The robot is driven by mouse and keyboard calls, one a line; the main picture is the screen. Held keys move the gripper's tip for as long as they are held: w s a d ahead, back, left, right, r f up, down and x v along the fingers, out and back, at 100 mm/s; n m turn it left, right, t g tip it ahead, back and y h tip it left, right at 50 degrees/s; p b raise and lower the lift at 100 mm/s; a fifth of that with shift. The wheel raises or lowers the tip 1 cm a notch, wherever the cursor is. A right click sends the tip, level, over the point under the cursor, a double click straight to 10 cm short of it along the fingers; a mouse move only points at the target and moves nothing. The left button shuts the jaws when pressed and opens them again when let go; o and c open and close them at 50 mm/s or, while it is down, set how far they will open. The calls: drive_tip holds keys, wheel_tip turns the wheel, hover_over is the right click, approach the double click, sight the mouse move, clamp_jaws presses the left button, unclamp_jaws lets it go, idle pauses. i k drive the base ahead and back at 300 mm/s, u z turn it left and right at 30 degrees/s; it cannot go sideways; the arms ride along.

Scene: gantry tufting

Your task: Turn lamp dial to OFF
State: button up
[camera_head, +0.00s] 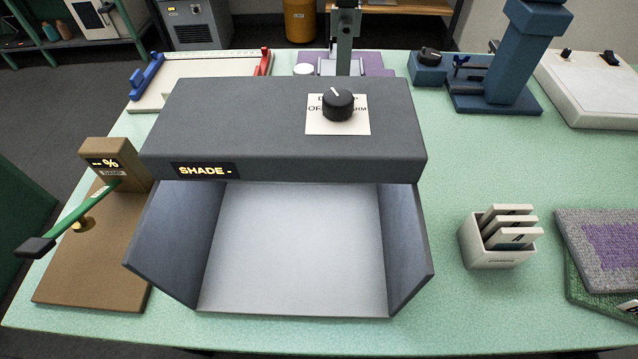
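The lamp dial (338,104) is a black round knob on a white label plate (353,126) on top of a grey light booth (235,110). Its white pointer line points up and slightly left, towards the partly hidden lettering at the plate's top. "OF" shows left of the knob and "RM" right of it; the knob hides the rest. A display on the booth's front (204,171) reads "SHADE -". The booth's pale inside (295,240) is empty. My gripper is not in view.
A brown board with a green-armed lever (100,200) stands left. A white holder with cards (497,245) and stacked carpet samples (605,245) lie right. A blue stand (505,70) and a grey upright post (344,45) stand behind.

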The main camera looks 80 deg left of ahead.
sight(338, 104)
drive_tip(key=u, duration=1.6)
drive_tip(key=k, duration=1.3)
drive_tip(key=u, duration=0.6)
drive_tip(key=i, duration=1)
